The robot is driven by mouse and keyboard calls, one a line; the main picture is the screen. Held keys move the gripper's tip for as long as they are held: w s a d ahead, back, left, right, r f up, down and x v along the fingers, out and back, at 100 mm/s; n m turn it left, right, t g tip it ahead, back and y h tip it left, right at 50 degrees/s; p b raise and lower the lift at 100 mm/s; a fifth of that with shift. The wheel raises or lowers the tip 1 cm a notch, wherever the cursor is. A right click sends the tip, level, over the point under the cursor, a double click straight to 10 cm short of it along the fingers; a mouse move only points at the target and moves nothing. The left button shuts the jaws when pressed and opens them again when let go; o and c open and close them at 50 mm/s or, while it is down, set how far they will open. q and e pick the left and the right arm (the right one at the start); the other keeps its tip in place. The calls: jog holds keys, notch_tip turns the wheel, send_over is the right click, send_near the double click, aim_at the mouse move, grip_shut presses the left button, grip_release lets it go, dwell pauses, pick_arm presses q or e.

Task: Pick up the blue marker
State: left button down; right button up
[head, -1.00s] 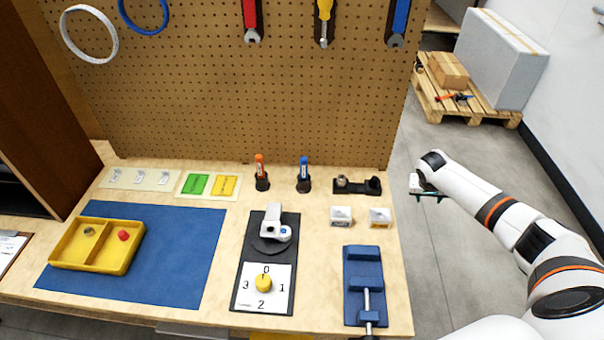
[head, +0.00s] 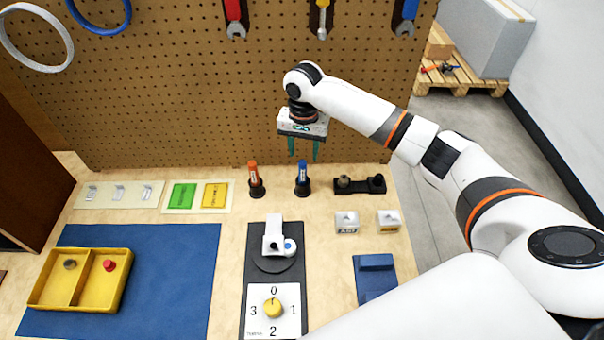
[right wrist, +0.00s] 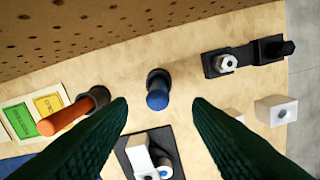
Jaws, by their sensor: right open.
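The blue marker (head: 302,171) stands upright in a small black holder (head: 302,189) at the back of the table, in front of the pegboard. My right gripper (head: 303,158) is above it, pointing down, with its two green fingers apart and nothing between them. In the right wrist view the blue marker (right wrist: 157,97) is seen from above, in the gap beyond the open fingers (right wrist: 160,112). The marker is apart from the fingers. My left gripper is not in view.
An orange marker (head: 253,174) stands in its own holder just left of the blue one. A black fixture (head: 374,185) is to the right. The pegboard (head: 200,90) rises close behind. A dial panel (head: 258,318) and a yellow tray (head: 127,290) are nearer the front.

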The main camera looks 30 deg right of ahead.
aim_at(303, 162)
jog(key=shift+w+a+f, duration=0.1)
jog(key=shift+w+f, duration=0.1)
jog(key=shift+f, duration=0.95)
jog(key=f, duration=0.1)
jog(key=f+p, duration=0.1)
jog(key=shift+s+f, duration=0.2)
jog(key=shift+f, duration=0.1)
notch_tip(303, 162, down, 2)
jog(key=shift+s+f, duration=0.1)
jog(key=shift+f, duration=0.3)
jog(key=shift+a+f, duration=0.1)
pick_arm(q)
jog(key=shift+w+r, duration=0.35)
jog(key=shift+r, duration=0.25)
pick_arm(e)
grip_shut()
